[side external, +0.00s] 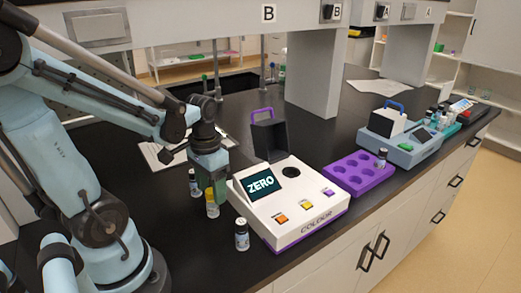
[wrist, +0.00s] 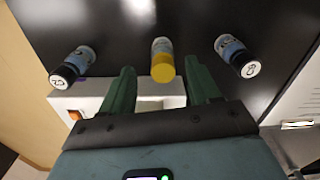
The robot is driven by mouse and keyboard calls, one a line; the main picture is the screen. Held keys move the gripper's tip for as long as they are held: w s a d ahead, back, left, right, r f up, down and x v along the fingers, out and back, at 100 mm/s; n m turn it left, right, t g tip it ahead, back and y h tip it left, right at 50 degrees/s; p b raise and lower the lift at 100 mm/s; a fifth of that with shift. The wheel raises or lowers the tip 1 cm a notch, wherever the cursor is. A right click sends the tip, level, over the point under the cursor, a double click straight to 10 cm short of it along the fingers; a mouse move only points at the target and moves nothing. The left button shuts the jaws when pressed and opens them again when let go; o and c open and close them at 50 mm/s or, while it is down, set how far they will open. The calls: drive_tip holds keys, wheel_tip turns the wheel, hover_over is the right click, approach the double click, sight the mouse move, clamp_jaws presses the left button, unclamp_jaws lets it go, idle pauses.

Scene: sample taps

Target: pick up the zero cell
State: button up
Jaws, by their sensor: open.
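A small cell with a yellow cap and pale label (side external: 212,205) stands upright on the black bench, left of the colorimeter. I take it as the zero cell, though no name on it is readable. My gripper (side external: 213,186) points down at it with green fingers. In the wrist view the yellow-capped cell (wrist: 162,62) lies in line with the gap between the open fingers (wrist: 158,78), near the tips. No contact shows. The white colorimeter (side external: 290,203) has a raised dark lid (side external: 270,140), an open round well and a screen reading ZERO.
Black-capped cells stand on either side: one nearer the front (side external: 242,236), one behind (side external: 194,183). A purple rack (side external: 338,183) sits right of the colorimeter, with a dark-capped vial (side external: 381,158) at its far end. A blue-grey instrument (side external: 385,140) stands beyond.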

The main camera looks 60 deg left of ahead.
sight(212, 203)
drive_tip(key=shift+a+f, duration=0.15)
drive_tip(key=shift+f, duration=2.1)
drive_tip(key=c, duration=0.9)
